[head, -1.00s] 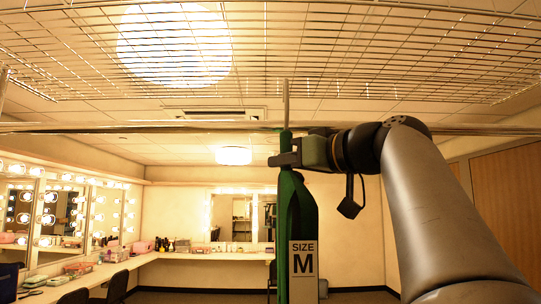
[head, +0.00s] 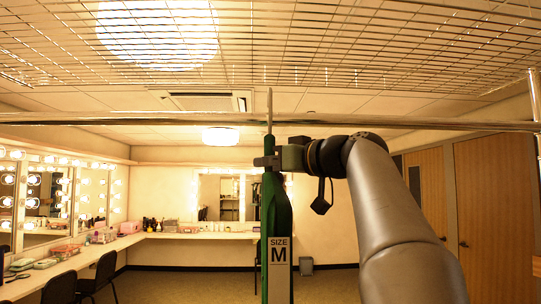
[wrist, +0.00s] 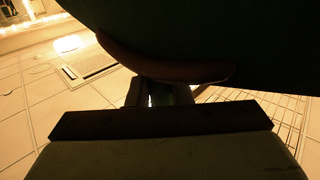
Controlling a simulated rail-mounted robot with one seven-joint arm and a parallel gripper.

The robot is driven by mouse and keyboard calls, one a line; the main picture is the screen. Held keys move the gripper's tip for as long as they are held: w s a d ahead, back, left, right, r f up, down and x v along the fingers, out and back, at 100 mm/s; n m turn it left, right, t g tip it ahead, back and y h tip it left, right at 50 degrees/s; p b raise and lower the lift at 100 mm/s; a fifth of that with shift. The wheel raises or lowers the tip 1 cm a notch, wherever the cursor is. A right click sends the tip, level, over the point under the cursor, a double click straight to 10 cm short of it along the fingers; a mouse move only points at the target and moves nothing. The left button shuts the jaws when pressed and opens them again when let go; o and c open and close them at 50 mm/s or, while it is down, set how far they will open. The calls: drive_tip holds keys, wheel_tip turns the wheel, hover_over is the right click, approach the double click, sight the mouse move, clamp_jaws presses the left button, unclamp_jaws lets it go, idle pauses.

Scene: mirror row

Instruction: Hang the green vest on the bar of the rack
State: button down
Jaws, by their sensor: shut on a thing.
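The green vest (head: 274,215) hangs upright and nearly edge-on below my gripper, with a white "SIZE M" tag (head: 279,268) on it. A thin metal hanger hook (head: 269,100) rises from its top and crosses in front of or at the bar (head: 400,122) in the head view. I cannot tell whether it rests over the bar. My gripper (head: 268,163) is shut on the hanger of the vest, just below the bar. In the wrist view, dark vest cloth (wrist: 240,40) and a brownish curved hanger part (wrist: 165,60) lie beyond the jaws.
A wire shelf (head: 380,45) spans above the bar. A rack post (head: 535,105) stands at the bar's right end. The bar looks clear on both sides of the hook. A counter (head: 185,235) with mirrors, small items and chairs (head: 100,275) lies well behind.

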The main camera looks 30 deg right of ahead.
drive_tip(key=shift+w+d+r+p, duration=0.1)
drive_tip(key=shift+w+d+p, duration=0.25)
drive_tip(key=shift+w, duration=0.3)
drive_tip(key=shift+w+d+p, duration=0.2)
drive_tip(key=shift+w+p, duration=0.25)
drive_tip(key=shift+w, duration=0.15)
wheel_tip(320, 180, down, 4)
drive_tip(key=b, duration=0.4)
drive_tip(key=shift+s+r, duration=0.1)
drive_tip(key=shift+r, duration=0.1)
drive_tip(key=c, duration=0.6)
unclamp_jaws()
drive_tip(key=b+v, duration=0.4)
drive_tip(key=v, duration=0.8)
